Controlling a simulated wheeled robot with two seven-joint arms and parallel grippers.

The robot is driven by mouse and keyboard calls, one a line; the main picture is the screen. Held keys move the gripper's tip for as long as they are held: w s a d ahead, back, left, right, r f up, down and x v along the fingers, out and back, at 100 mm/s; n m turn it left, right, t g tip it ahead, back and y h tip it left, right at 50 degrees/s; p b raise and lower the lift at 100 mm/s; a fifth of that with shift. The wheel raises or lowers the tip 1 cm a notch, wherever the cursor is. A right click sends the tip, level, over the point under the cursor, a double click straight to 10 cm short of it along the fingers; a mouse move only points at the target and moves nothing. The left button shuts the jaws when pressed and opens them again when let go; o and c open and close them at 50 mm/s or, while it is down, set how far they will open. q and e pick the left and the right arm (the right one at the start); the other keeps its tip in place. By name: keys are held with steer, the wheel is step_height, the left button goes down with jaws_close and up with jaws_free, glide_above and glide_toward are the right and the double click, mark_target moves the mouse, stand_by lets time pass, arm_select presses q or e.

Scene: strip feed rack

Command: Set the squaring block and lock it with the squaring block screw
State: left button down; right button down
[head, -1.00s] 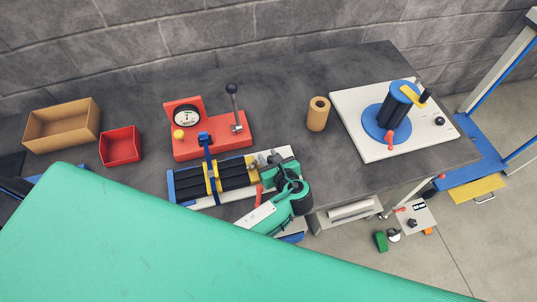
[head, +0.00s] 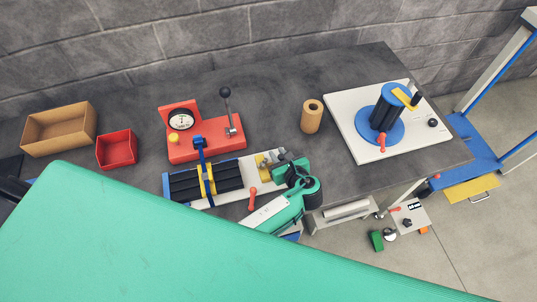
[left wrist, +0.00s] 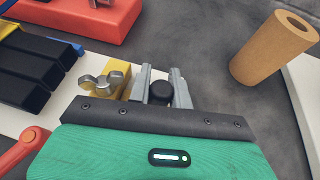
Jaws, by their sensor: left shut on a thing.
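The yellow squaring block (head: 263,168) sits on the white rail (head: 236,195) of the strip feed, right of the black strips (head: 224,176) with a gap between. In the left wrist view the block (left wrist: 114,71) bears the silver squaring block screw (left wrist: 103,82), a wing screw. My left gripper (head: 290,160) is at the block's right end. In the left wrist view its two grey fingers (left wrist: 160,88) are closed around a black round knob (left wrist: 161,93), which seems to belong to the block. The block's underside and the knob's base are hidden. My right gripper is out of view.
A red lever (head: 253,199) stands at the rail's front edge. Behind are a red gauge stand (head: 205,151) and a brown roll (head: 312,116). A white plate with a blue reel (head: 386,112) is at right, a red bin (head: 117,149) and cardboard box (head: 60,128) at left.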

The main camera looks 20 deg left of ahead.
arm_select(q)
steer(key=w+d, duration=0.2)
steer(key=d, duration=0.1)
steer(key=shift+w+d, duration=0.15)
steer(key=shift+d, duration=0.1)
steer(key=shift+w+d, duration=0.1)
steer(key=shift+d, duration=0.05)
steer(key=c, duration=1.6)
jaws_free()
steer(key=shift+o, duration=0.2)
steer(key=shift+w+d, duration=0.1)
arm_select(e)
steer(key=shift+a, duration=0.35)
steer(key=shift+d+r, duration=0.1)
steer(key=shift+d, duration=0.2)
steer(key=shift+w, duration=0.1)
